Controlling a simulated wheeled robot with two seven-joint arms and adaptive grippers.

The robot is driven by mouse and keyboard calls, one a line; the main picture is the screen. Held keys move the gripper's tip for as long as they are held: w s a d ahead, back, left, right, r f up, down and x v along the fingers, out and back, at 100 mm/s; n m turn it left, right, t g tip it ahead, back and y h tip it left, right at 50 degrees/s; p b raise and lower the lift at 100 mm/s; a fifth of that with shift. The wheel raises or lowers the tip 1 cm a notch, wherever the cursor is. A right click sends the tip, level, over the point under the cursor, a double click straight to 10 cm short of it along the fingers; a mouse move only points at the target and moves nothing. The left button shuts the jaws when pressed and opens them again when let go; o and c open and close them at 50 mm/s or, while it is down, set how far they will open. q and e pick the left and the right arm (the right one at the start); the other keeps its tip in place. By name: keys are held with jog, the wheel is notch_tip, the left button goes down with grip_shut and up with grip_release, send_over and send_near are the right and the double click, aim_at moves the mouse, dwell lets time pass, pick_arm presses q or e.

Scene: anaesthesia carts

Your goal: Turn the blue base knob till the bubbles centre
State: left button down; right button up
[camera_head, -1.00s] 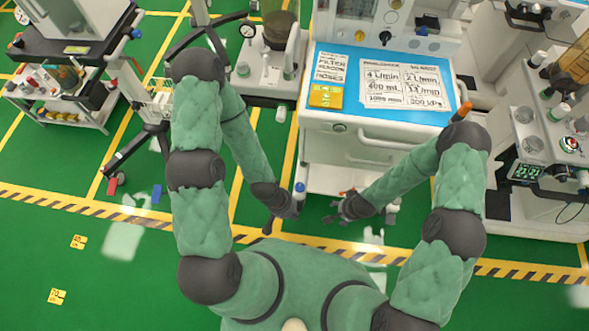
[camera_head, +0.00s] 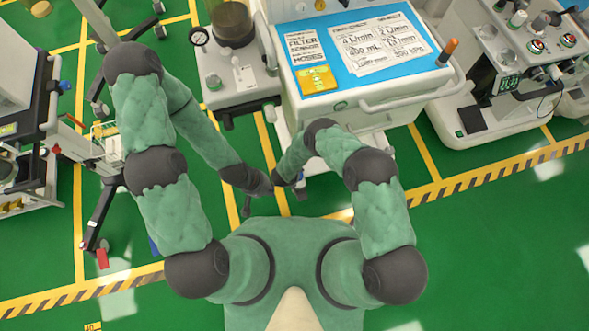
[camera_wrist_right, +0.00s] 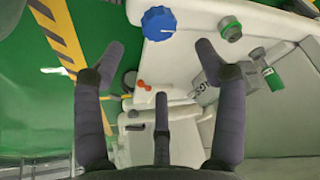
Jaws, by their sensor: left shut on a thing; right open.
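The blue base knob (camera_wrist_right: 158,23) shows in the right wrist view at the top middle, at a pale base. My right gripper (camera_wrist_right: 160,50) is open, with a finger on each side of the view and one in the lower middle; the knob lies beyond and between the two outer fingertips, apart from them. In the head view my left gripper (camera_head: 266,188) is low in the middle, close beside my right gripper (camera_head: 290,182). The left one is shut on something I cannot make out. The knob is hidden in the head view, and no bubbles can be made out.
A white cart with a blue top (camera_head: 375,75) stands ahead, with a yellow box (camera_head: 316,79) and printed cards. Another machine (camera_head: 530,75) stands at right. Green floor is open at lower right.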

jog(key=b+x, duration=0.4)
jog(key=x, duration=0.6)
jog(key=shift+r, duration=0.1)
jog(key=c, duration=1.1)
